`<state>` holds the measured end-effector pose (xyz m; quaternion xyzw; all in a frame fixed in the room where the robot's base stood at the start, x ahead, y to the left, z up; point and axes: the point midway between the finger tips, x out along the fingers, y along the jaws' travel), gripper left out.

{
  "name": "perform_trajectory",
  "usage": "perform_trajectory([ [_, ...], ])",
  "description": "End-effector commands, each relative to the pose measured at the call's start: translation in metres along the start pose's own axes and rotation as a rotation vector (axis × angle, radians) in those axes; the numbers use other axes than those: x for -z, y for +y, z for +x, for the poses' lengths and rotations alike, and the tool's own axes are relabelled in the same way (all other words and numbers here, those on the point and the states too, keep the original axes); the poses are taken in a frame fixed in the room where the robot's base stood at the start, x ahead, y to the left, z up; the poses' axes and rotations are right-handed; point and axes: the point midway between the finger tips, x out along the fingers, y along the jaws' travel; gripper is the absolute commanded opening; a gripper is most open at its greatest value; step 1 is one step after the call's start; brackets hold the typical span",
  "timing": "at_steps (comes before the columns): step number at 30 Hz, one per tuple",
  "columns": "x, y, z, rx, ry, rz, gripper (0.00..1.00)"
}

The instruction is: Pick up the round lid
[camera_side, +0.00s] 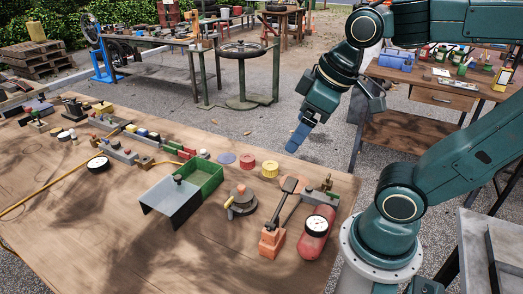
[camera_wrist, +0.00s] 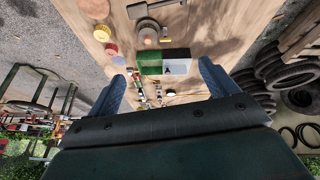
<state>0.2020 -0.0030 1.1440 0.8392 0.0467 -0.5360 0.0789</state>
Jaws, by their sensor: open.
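Several round pieces on the wooden table could be the round lid; I cannot tell which. A flat blue disc (camera_side: 227,158), a red round piece (camera_side: 247,160) and a yellow ribbed cap (camera_side: 269,168) lie in a row near the far edge. A grey-brown round piece with a raised top (camera_side: 241,193) lies nearer. In the wrist view the blue disc (camera_wrist: 118,60), red piece (camera_wrist: 111,48) and yellow cap (camera_wrist: 101,33) are left of the grey round piece (camera_wrist: 147,28). My gripper (camera_side: 294,145) is open and empty, above the table's far right edge; its blue fingers (camera_wrist: 162,70) show apart.
A green box with a grey panel (camera_side: 185,195) stands mid-table. A red cylinder with a gauge (camera_side: 317,230) and an orange block with a dark lever (camera_side: 272,238) stand at right. Small fittings and a yellow hose (camera_side: 50,183) are at left. The near table is clear.

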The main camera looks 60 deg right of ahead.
Motion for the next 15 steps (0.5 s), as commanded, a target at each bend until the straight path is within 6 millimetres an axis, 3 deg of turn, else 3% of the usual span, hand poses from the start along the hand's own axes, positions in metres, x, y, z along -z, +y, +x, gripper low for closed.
perform_trajectory([
  [15,0.057,0.025,0.059,0.076,-0.172,-0.566,0.86],
])
